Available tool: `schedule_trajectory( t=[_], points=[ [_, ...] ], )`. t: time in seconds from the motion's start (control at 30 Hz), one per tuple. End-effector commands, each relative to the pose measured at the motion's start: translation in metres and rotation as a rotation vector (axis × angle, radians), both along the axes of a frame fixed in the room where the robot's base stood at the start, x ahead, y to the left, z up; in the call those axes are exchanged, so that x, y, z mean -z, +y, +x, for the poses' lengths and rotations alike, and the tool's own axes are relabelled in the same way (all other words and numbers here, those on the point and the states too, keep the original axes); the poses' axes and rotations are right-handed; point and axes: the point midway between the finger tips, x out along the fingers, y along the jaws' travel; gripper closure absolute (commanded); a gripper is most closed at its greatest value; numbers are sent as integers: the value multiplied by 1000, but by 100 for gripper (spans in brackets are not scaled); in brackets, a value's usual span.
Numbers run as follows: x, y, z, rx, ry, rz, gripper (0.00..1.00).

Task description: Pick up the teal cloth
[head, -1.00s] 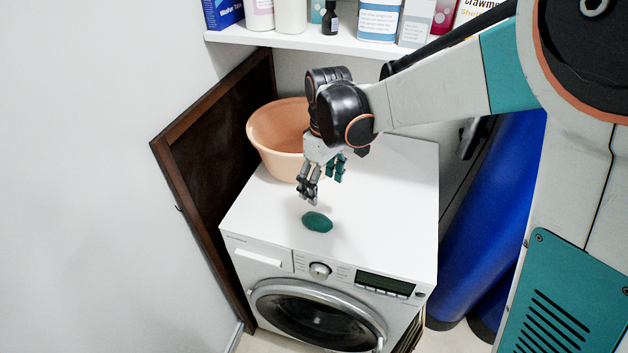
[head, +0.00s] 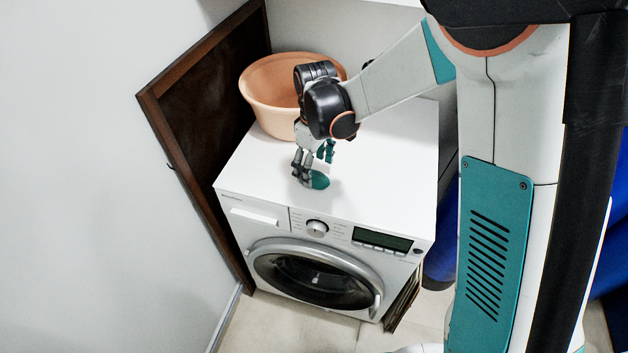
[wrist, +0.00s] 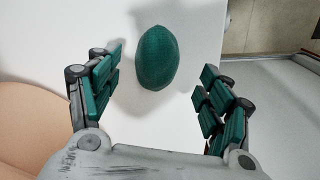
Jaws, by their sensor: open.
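The teal cloth (head: 320,181) is a small rounded bundle on the white top of the washing machine (head: 375,165). In the wrist view the cloth (wrist: 157,57) lies ahead of my gripper (wrist: 158,88), between the lines of its two sets of fingers and nearer the left set. My gripper (head: 312,172) is open and empty, pointing down just above and beside the cloth in the head view. Its fingers hide part of the cloth there. I cannot tell whether a finger touches it.
A peach basin (head: 268,92) stands at the back left of the machine top, close to my wrist. A dark wooden panel (head: 205,115) leans along the left side. The right part of the machine top is clear.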

Motion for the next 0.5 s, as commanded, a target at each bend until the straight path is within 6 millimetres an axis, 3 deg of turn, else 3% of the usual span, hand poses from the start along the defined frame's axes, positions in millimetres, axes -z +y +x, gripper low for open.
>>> schedule_trajectory(
  t=[0.23, 0.5],
  points=[
    [38, 0, 4, 0, 0, 0, 28],
    [41, 0, 4, 0, 0, 0, 28]
  ],
)
